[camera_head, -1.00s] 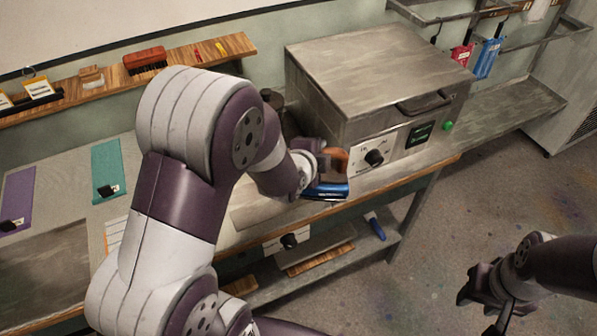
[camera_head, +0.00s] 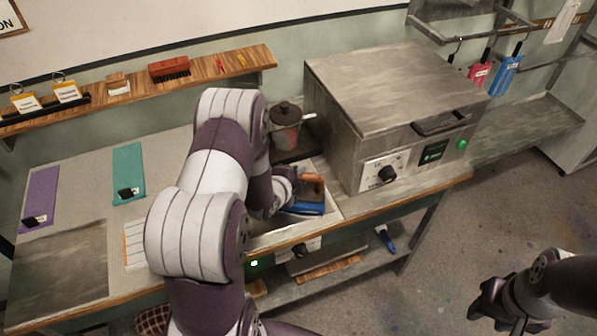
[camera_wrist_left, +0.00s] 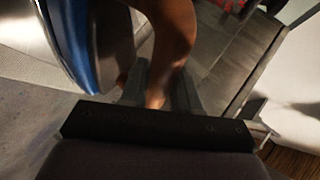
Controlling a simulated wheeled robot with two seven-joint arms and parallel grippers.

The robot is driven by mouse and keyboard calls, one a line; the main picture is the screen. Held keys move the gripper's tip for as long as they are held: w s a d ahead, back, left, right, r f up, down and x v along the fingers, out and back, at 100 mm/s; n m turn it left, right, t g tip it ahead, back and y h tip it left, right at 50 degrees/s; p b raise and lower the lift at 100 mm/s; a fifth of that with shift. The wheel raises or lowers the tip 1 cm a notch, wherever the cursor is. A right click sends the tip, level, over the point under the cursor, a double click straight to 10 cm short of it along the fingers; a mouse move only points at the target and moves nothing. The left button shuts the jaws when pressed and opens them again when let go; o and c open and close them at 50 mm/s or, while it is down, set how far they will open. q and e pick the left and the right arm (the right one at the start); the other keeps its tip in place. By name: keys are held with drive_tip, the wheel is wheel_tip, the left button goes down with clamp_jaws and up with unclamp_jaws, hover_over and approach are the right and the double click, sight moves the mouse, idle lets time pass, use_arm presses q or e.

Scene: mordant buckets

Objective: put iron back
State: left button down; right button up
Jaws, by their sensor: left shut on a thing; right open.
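The iron has a blue body (camera_head: 303,209) and a brown handle (camera_head: 313,184). In the head view it is over a pale, framed area (camera_head: 330,212) of the table, left of the steel box; I cannot tell whether it touches. My left gripper (camera_head: 298,184) is shut on the handle. My right gripper (camera_head: 490,305) is open and empty over the floor at the lower right.
The steel box (camera_head: 395,85) with a dial and a green light stands right of the iron. A lidded pot (camera_head: 285,128) stands behind my left gripper. Purple (camera_head: 40,195) and teal (camera_head: 128,172) strips lie at the left. A low shelf (camera_head: 355,275) is beneath the table.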

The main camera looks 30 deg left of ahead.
use_arm(q)
drive_tip(key=shift+r, duration=0.1)
drive_tip(key=c, duration=0.8)
unclamp_jaws()
drive_tip(key=shift+s, duration=0.1)
